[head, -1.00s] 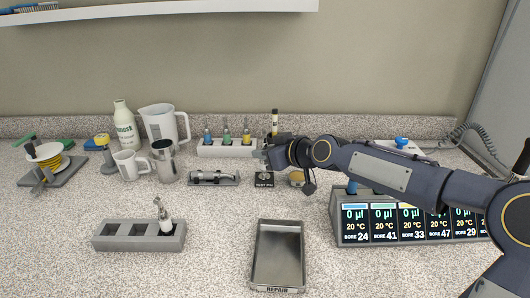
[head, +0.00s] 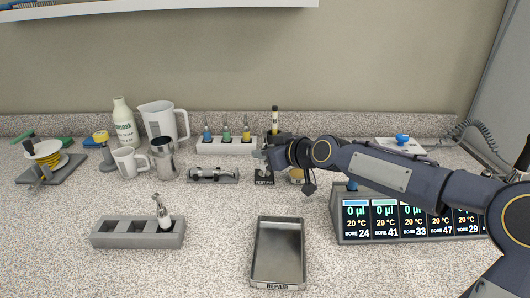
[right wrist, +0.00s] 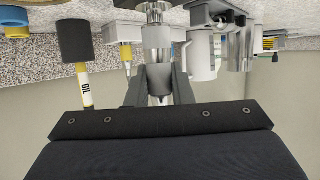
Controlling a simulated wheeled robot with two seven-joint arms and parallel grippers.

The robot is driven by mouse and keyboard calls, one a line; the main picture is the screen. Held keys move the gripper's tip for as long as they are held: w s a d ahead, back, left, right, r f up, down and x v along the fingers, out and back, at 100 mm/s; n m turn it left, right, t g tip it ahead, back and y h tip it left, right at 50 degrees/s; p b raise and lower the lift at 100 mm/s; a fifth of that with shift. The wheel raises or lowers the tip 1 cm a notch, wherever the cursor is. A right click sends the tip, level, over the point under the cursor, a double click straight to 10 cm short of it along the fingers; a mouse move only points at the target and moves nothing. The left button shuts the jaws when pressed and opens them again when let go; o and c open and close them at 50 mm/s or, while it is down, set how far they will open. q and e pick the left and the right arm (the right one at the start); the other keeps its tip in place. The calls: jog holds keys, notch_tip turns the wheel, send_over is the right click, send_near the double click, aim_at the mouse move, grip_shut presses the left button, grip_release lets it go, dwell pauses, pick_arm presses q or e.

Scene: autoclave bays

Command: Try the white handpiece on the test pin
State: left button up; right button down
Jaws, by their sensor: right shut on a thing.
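My right gripper (head: 262,160) is above and at the dark block labelled TEST PIN (head: 264,181), which it partly covers in the head view. In the right wrist view its fingers (right wrist: 159,88) are shut on a silver and pale handpiece (right wrist: 157,52), taken as the white handpiece. The handpiece's far end points to the top of that view, toward the block. The pin itself is hidden, so I cannot tell whether the handpiece is around it or just above it. My left gripper is not in view.
A grey rack (head: 112,241) at front left holds one silver handpiece (head: 164,217). The REPAIR tray (head: 278,288) is empty. A back rack (head: 212,147) holds blue, green and yellow-marked items. A dark and yellow oil pen (head: 275,116) stands close behind the gripper. A display unit (head: 340,225) is at right.

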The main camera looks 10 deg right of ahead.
jog(key=shift+f, duration=0.2)
dwell(0.3)
jog(key=shift+r+p, duration=0.75)
jog(key=shift+r, duration=0.9)
